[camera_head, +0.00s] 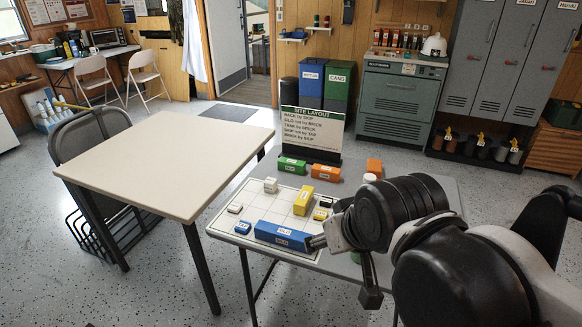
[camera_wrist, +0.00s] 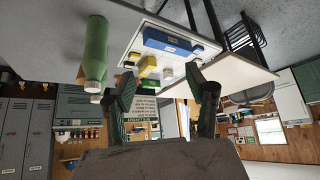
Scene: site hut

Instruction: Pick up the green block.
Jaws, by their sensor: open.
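The green block (camera_head: 291,165) lies at the back left of the grey table, in front of the sign, in the head view. An orange block (camera_head: 325,171) lies just to its right.
The layout board (camera_head: 222,223) holds a long blue block (camera_head: 285,236), a yellow block (camera_head: 303,200), a white block (camera_head: 270,185) and smaller pieces. A green bottle (camera_wrist: 93,50) stands near my gripper. The sign (camera_head: 312,128) stands behind the blocks. A cream table (camera_head: 170,160) is at left.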

